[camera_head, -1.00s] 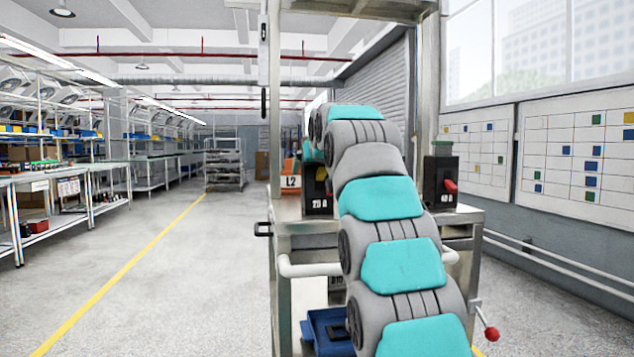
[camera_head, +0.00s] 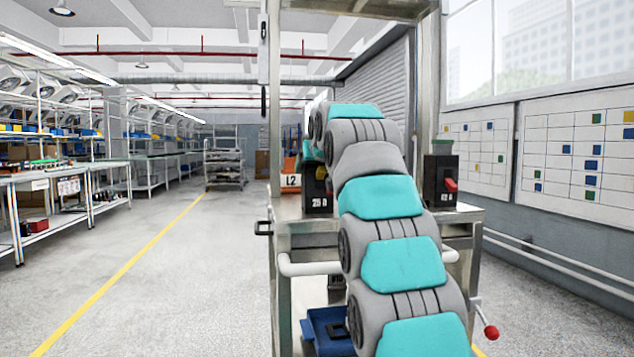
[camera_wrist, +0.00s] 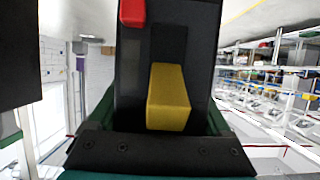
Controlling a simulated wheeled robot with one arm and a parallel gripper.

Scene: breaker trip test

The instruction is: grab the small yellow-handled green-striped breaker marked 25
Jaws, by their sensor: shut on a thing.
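The breaker marked 25 A (camera_head: 317,203) is a black block with a yellow handle and some green at its top. It stands upright on the metal bench, left of my arm, which partly covers it. In the wrist view, a black body with a yellow handle (camera_wrist: 170,97) fills the middle, with green edges at both sides. My gripper (camera_wrist: 160,150) is shut on this breaker; its dark bar crosses below the handle. The head view hides my gripper behind my arm, and the fingertip contact cannot be made out.
A second black breaker with a red handle (camera_head: 441,182) and green top stands at the bench's right side. An L2 sign (camera_head: 291,181) is left of the 25 A breaker. Metal posts frame the bench (camera_head: 468,214). A blue tray (camera_head: 327,330) sits below. Open floor lies left.

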